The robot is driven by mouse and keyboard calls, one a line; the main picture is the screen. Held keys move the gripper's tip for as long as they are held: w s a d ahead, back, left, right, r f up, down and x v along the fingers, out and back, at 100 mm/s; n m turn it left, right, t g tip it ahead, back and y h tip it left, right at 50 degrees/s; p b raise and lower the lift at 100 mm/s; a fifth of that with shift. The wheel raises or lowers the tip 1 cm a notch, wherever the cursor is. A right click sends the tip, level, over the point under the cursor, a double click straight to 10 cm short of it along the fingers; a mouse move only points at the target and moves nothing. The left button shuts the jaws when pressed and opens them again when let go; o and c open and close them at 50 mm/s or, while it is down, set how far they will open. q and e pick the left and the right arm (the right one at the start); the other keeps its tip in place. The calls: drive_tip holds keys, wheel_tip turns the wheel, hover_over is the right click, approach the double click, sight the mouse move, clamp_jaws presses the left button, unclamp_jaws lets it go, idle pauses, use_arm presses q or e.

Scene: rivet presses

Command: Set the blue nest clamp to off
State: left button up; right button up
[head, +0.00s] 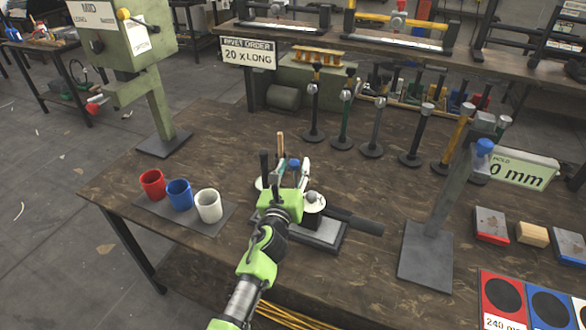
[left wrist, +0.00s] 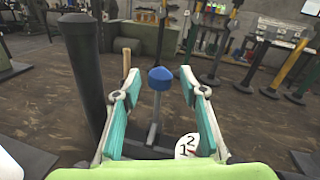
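A lever with a blue knob (left wrist: 160,78), which looks like the blue nest clamp, stands nearly upright on a grey stem in the left wrist view. In the head view its blue top (head: 294,163) shows just past my left gripper (head: 287,172). In the left wrist view my left gripper (left wrist: 160,84) is open, its teal-padded fingers on either side of the knob with gaps at both sides. A white disc marked 1 and 2 (left wrist: 187,146) sits low by the right finger. The grey base plate (head: 325,232) is partly hidden by my arm. My right gripper is not in view.
A thick dark post (left wrist: 84,80) stands close left of the left gripper. Red (head: 152,184), blue (head: 180,194) and white (head: 208,206) cups stand left on a mat. A grey stand with another blue knob (head: 484,147) is at right. Several upright tools stand behind.

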use_arm(q)
clamp_jaws()
drive_tip(key=shift+r, duration=0.1)
